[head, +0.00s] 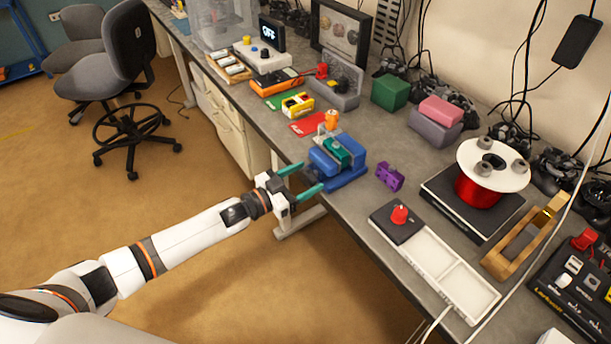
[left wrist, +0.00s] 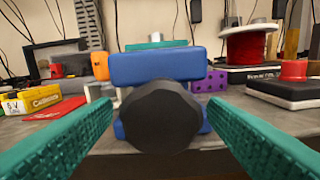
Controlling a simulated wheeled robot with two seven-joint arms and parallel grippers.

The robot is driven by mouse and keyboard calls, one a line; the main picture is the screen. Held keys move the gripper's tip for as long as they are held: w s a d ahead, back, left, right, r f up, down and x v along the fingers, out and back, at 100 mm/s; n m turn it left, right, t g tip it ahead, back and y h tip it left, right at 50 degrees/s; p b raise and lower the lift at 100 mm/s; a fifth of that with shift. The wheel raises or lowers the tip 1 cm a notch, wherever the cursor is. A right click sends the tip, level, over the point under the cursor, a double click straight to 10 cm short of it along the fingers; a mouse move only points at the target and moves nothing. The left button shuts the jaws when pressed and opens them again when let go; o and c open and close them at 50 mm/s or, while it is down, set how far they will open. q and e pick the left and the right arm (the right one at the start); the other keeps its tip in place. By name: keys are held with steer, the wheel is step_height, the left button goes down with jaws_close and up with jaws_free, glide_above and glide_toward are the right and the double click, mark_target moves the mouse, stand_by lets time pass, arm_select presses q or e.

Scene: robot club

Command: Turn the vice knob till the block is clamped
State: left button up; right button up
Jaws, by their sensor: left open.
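The blue vice (head: 340,174) stands at the front edge of the grey bench, with a teal block (head: 337,151) between its jaws. I cannot tell whether the jaws press on the block. In the left wrist view the black vice knob (left wrist: 161,115) faces me, in front of the blue jaw (left wrist: 158,66). My left gripper (head: 306,180) has teal fingers and is open just off the bench edge. Its fingers (left wrist: 160,135) lie to either side of the knob, apart from it. In the head view the knob is not clearly seen. My right gripper is not in view.
A purple holed block (head: 389,177) lies right of the vice. A white tray (head: 428,254) with a red knob is nearer on the bench. A red card (head: 308,124) and a yellow box (head: 297,104) lie beyond. Open floor is left of the bench.

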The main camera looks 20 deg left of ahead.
arm_select(q)
steer(key=shift+w+d, duration=0.25)
steer(key=shift+d, duration=0.05)
steer(key=shift+c, duration=0.5)
steer(key=c, duration=0.9)
